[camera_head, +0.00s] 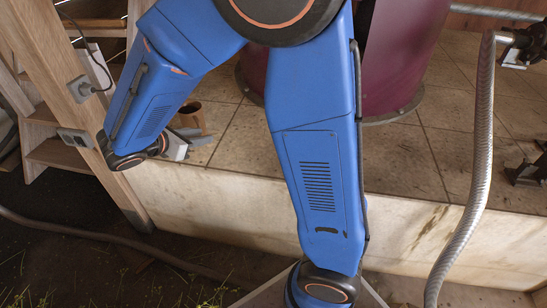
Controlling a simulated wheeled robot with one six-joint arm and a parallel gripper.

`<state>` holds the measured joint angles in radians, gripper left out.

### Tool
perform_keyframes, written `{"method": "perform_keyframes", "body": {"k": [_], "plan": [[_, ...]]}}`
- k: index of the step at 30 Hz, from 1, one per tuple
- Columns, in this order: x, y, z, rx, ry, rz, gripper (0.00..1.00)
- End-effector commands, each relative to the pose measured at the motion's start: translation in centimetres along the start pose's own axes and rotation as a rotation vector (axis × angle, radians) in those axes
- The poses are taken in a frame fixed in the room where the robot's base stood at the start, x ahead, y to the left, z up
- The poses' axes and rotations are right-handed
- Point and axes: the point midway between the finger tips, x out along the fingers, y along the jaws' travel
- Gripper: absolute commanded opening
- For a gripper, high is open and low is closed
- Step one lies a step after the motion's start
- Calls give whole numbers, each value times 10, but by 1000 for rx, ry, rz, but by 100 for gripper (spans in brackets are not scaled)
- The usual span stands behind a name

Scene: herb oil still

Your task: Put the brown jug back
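A brown jug (192,116) shows at left of centre, on or just above the tiled platform (235,140), near its left end. Its lower part is hidden behind the end of my arm, so I cannot tell whether it rests on the tiles. My gripper (181,144) is a small grey and white shape at the end of my blue arm, just below the jug in the picture. Its fingers are mostly hidden, and I cannot tell whether they touch the jug or are open.
A dark red vat (400,50) stands on the platform behind my arm. A wooden post (70,90) with sockets and wooden steps (60,153) are at the left. A ribbed metal hose (480,150) hangs over the platform's front edge at right. A dark hose (110,238) lies on the ground.

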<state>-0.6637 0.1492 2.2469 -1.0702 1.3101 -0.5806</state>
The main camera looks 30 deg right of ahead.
Motion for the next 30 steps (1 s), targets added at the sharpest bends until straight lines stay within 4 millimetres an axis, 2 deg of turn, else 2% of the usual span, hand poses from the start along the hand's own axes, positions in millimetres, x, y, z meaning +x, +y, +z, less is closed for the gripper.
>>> {"method": "perform_keyframes", "body": {"k": [1, 3, 12, 21, 30], "plan": [[6, -14, 13, 61, 30, -33, 29], [11, -32, 25, 143, 71, -74, 29], [23, -108, 62, 501, 239, -246, 29], [17, -174, 80, 874, 393, -402, 29], [-2, -226, 88, 1255, 539, -538, 29]]}}
